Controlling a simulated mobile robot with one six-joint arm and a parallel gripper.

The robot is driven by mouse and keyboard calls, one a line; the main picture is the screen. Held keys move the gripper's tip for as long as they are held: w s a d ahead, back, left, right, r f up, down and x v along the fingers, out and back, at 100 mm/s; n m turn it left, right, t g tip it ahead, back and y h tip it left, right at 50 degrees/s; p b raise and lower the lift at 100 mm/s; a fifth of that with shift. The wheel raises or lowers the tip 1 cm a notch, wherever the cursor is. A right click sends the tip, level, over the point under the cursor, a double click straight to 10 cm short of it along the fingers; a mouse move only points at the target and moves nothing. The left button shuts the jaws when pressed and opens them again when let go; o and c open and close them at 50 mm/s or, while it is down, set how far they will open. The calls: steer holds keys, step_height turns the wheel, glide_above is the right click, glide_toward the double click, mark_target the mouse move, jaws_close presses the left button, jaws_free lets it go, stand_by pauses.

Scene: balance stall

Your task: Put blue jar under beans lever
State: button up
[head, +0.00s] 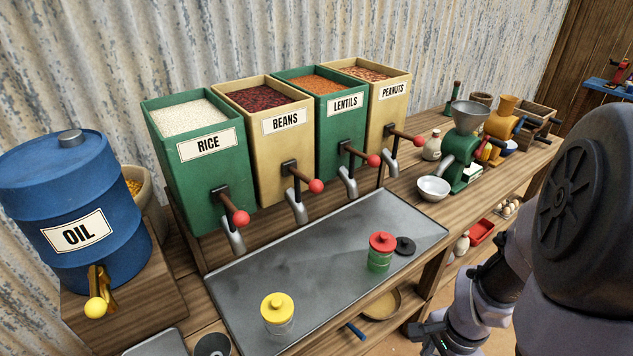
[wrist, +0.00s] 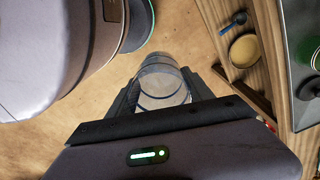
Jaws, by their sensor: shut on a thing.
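My gripper (wrist: 162,98) is shut on a clear jar with bluish bands, the blue jar (wrist: 162,77). I hold it over the brown floor, away from the counter, in the wrist view. Its contents, if any, cannot be made out. In the head view the jar is not seen. The beans bin (head: 262,143) is tan, with dark red beans. Its beans lever (head: 302,177) has a red knob and sits above a grey spout (head: 297,208). The metal tray (head: 330,235) below the spouts is bare under the beans one.
A yellow-lidded jar (head: 278,318) and a red-lidded jar (head: 380,262) stand on the tray, with a black disc (head: 405,246) beside the red one. The blue oil drum (head: 75,210) is at left. A green grinder (head: 462,155) and white bowl (head: 433,188) stand right of the tray.

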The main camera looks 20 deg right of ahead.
steer(key=shift+w+n, duration=0.2)
steer(key=shift+n, duration=0.1)
steer(key=w+a+r+n, duration=0.1)
steer(key=w+a+n, duration=1.6)
steer(key=w, duration=0.3)
steer(key=shift+s, duration=0.1)
